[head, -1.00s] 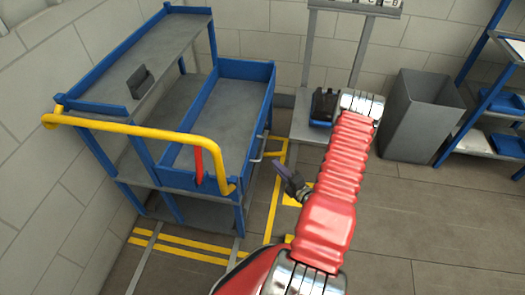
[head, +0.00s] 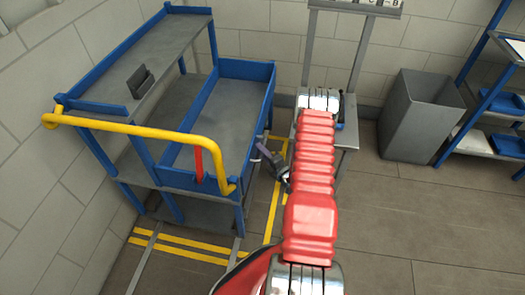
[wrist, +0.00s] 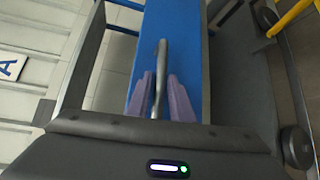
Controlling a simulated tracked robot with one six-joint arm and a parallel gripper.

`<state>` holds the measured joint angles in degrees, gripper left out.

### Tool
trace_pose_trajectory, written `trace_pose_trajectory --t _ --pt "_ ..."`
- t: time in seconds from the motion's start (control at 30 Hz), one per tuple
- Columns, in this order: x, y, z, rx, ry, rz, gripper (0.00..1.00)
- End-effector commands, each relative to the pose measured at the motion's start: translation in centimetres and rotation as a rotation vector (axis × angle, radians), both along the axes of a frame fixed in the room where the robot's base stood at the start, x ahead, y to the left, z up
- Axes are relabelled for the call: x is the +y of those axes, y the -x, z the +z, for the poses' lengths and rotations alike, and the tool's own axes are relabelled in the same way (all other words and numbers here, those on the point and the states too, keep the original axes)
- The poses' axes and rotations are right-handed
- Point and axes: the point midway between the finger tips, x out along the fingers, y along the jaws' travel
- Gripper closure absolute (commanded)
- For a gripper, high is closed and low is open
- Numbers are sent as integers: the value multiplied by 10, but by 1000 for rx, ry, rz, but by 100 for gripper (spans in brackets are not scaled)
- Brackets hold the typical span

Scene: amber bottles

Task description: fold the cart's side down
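The blue and grey cart (head: 185,110) stands at the left with its blue side (head: 262,105) upright. That side fills the middle of the wrist view (wrist: 185,45), with a grey bar handle (wrist: 161,65) on it. My gripper (head: 262,145) is at the outer face of the side, by the handle, which it partly hides in the head view. In the wrist view its two purple fingers (wrist: 163,98) are apart, one to each side of the handle, with gaps showing. A red lever (head: 198,160) stands at the cart's near end.
A yellow push rail (head: 140,130) runs around the cart's near end. A small grey stand (head: 345,140) is behind my arm, and a grey bin (head: 420,115) stands further right. Blue shelving (head: 490,100) is at the right edge. The floor at the lower right is clear.

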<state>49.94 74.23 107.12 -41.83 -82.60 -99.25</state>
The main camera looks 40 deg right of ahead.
Motion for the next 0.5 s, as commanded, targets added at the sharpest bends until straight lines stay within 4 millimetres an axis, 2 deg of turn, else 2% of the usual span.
trace_pose_trajectory --t 0.27,0.5 --pt "-1 -2 0 0 0 0 80" --pt "-1 -1 0 0 0 -1 95"
